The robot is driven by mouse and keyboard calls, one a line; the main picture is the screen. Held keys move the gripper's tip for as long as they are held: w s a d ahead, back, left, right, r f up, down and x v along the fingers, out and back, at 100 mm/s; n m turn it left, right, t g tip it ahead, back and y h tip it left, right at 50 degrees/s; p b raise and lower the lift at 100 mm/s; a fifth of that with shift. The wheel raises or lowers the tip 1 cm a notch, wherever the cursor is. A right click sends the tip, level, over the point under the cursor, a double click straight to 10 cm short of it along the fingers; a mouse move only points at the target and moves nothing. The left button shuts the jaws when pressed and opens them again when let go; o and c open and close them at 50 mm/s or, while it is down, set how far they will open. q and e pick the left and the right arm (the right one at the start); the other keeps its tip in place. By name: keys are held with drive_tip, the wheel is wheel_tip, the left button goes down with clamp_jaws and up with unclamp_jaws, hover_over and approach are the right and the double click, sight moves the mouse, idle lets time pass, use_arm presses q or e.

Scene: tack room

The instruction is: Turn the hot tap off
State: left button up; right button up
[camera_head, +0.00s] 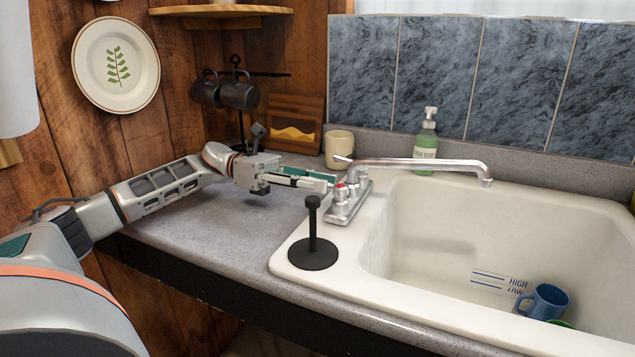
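The silver faucet (352,193) stands at the left rim of the white sink. Its near knob, the hot tap (341,191), has a red mark. A long spout (420,163) reaches right over the basin, and a small lever (343,159) sticks out to the left at the far end. My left gripper (331,182) points right, its fingertips just left of the hot tap. I cannot tell whether they touch it or how far the fingers are apart. No water stream shows under the spout. My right gripper is out of view.
A black upright stand (313,250) is on the sink's near left corner, close to the faucet. A cream cup (339,147) and a green soap bottle (426,145) stand behind. A blue mug (545,301) lies in the sink (420,310). The grey counter (225,225) is clear.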

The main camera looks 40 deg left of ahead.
use_arm(q)
drive_tip(key=shift+a, duration=0.1)
drive_tip(key=v, duration=1.2)
idle(0.4)
